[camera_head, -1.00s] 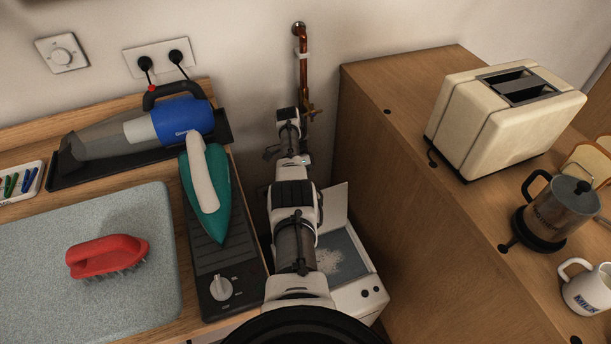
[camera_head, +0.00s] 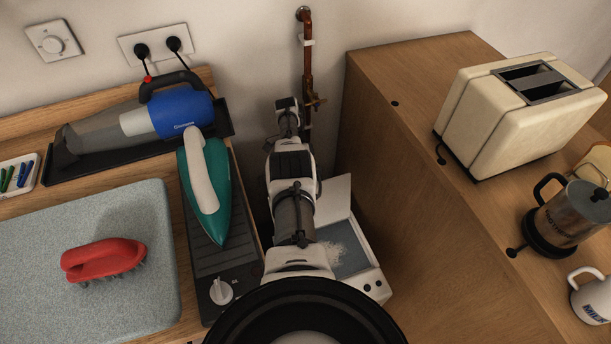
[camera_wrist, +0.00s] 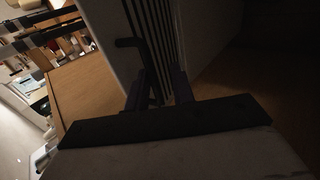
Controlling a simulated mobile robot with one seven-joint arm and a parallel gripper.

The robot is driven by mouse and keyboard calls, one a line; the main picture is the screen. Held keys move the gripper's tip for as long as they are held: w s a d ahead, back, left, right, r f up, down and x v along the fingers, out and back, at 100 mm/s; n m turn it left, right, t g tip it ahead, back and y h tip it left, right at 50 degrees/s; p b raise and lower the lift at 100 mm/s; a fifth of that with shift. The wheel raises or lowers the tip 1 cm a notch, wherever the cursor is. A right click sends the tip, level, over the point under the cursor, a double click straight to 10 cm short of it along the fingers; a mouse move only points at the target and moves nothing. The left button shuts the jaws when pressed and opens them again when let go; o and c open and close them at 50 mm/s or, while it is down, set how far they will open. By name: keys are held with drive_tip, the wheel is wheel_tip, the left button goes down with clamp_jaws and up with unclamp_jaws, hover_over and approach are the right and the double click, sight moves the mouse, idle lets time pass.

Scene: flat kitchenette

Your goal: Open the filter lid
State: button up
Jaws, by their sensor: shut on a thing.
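In the wrist view my gripper (camera_wrist: 160,92) points at a pale panel (camera_wrist: 108,30) with a dark slatted part (camera_wrist: 160,35), which appears to be the filter lid. A black L-shaped bar (camera_wrist: 130,43) stands out beside the left finger. The fingers are shut on a part of this lid. The exact contact is dark and hard to make out. In the head view my arm reaches into the gap between the two counters, and its own links hide the gripper and the filter lid.
A white appliance (camera_head: 372,287) with a raised white flap (camera_head: 334,203) stands in the gap beside my arm. The left counter holds a green iron (camera_head: 212,205) and a red brush (camera_head: 103,259). A wooden cabinet (camera_head: 400,190) bounds the right side. A copper pipe (camera_head: 307,60) runs down the wall.

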drive_tip(key=shift+o, duration=1.4)
drive_tip(key=shift+w+a+f, duration=0.1)
drive_tip(key=shift+a+f, duration=0.15)
drive_tip(key=shift+f, duration=0.1)
drive_tip(key=shift+d+r, duration=0.1)
drive_tip(key=shift+r, duration=0.1)
drive_tip(key=shift+d+r, duration=0.1)
drive_tip(key=shift+d, duration=0.05)
